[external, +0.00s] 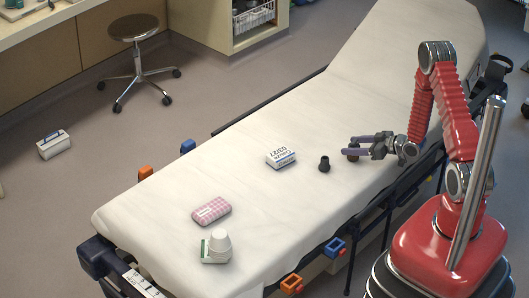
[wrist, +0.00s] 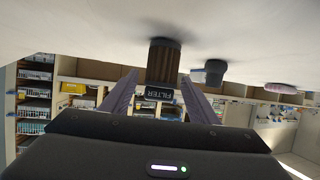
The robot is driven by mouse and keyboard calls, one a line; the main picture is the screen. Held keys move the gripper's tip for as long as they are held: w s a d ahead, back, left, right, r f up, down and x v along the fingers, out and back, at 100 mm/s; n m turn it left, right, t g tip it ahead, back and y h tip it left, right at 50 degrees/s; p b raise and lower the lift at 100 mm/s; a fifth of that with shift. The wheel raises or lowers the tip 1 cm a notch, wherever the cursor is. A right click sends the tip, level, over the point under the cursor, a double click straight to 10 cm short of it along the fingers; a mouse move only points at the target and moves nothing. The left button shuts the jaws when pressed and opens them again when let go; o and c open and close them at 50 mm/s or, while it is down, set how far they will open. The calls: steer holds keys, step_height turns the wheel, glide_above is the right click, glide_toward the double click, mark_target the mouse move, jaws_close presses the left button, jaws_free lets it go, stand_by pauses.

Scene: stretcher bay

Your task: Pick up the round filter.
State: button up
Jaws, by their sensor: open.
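The round filter (wrist: 162,62) is a short brown ribbed cylinder with a dark band labelled FILTER. In the wrist view, which looks upside down, it stands on the white stretcher surface, between and just beyond my fingertips. In the external view the filter (external: 353,154) is partly hidden by my gripper (external: 350,146), which is low over the stretcher with its fingers on either side. My gripper (wrist: 157,78) is open, with a gap showing between each finger and the filter. I cannot tell whether either finger touches it.
A dark tapered piece (external: 324,164) stands close left of the filter. Further left on the stretcher (external: 255,200) are a white box with blue print (external: 281,157), a pink checked pack (external: 211,209) and a white cup-like thing (external: 219,240) by a white-green box. The stretcher's upper right is clear.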

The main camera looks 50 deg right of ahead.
steer(key=shift+c, duration=0.5)
steer(key=c, duration=1)
steer(key=shift+o, duration=0.2)
steer(key=shift+r, duration=5)
